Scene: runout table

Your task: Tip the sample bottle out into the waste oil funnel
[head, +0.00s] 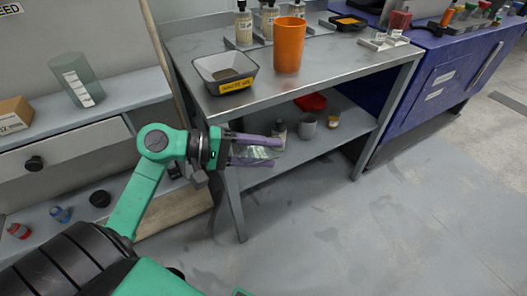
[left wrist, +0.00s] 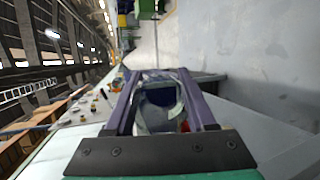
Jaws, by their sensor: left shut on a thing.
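My left gripper (head: 277,151) is shut on a clear, see-through sample bottle (head: 254,153), which lies roughly sideways between the purple fingers. In the left wrist view the bottle (left wrist: 160,110) shows between both fingers; its contents cannot be made out. The waste oil funnel (head: 243,72) is a grey, square, open-topped basin with a yellow label, on the front left of the metal table. The gripper and bottle are in front of the table's left end, lower in the picture than the funnel and apart from it. My right gripper is not in view.
An orange cup (head: 289,45) stands on the metal table (head: 325,75) right of the funnel. Several capped bottles (head: 243,26) stand behind. The lower shelf holds a red tray (head: 311,102) and small containers. A clear cylinder (head: 77,82) stands on the left bench. Floor on the right is clear.

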